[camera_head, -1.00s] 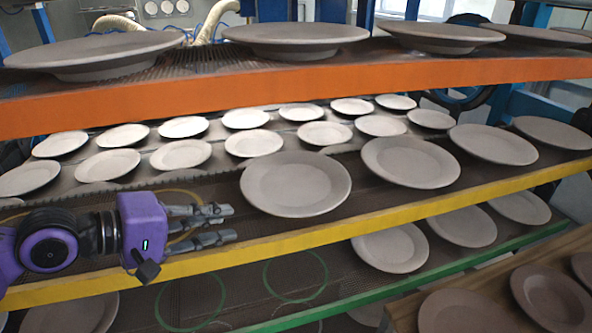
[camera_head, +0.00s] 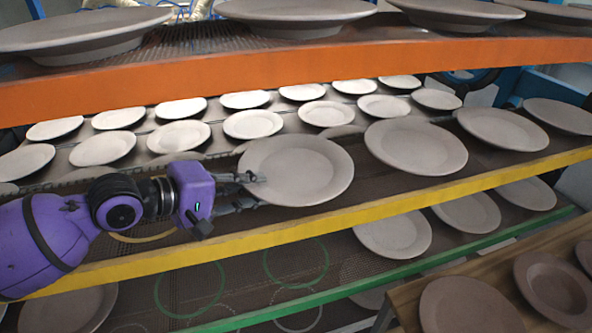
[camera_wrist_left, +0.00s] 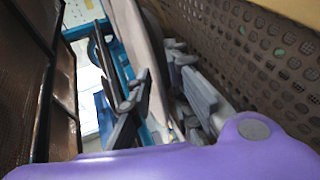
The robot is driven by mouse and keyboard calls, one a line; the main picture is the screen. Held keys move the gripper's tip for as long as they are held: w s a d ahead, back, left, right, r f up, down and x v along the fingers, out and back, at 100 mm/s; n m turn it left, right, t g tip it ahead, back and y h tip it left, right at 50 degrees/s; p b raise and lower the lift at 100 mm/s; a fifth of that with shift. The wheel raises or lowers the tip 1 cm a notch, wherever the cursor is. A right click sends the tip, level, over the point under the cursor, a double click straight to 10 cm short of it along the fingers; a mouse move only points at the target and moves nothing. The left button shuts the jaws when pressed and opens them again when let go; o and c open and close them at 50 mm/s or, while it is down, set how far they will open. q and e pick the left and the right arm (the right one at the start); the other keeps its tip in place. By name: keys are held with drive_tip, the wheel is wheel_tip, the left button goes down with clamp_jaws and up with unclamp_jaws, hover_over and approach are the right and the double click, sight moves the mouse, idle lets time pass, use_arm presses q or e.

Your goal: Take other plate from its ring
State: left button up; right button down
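A grey plate (camera_head: 300,168) lies on the yellow-edged shelf (camera_head: 330,216) in the head view. My left gripper (camera_head: 243,191) is at its left rim, one finger over the rim and the other lower beside it. In the left wrist view the plate (camera_wrist_left: 152,50) shows edge-on between the parted fingers (camera_wrist_left: 165,105); I cannot tell if they touch it. Part of a yellow ring (camera_head: 143,237) shows beneath my left arm. The ring under the plate is hidden. My right gripper is not in view.
More plates stand to the right on the same shelf, the nearest plate (camera_head: 415,146) close by. An orange-edged shelf (camera_head: 300,66) with plates hangs above. Below, a green-edged shelf (camera_head: 380,284) has empty green rings (camera_head: 296,262). A wooden surface (camera_head: 405,298) with brown plates is at lower right.

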use_arm(q)
clamp_jaws()
drive_tip(key=shift+r, duration=0.15)
idle(0.4)
drive_tip(key=shift+r, duration=0.1)
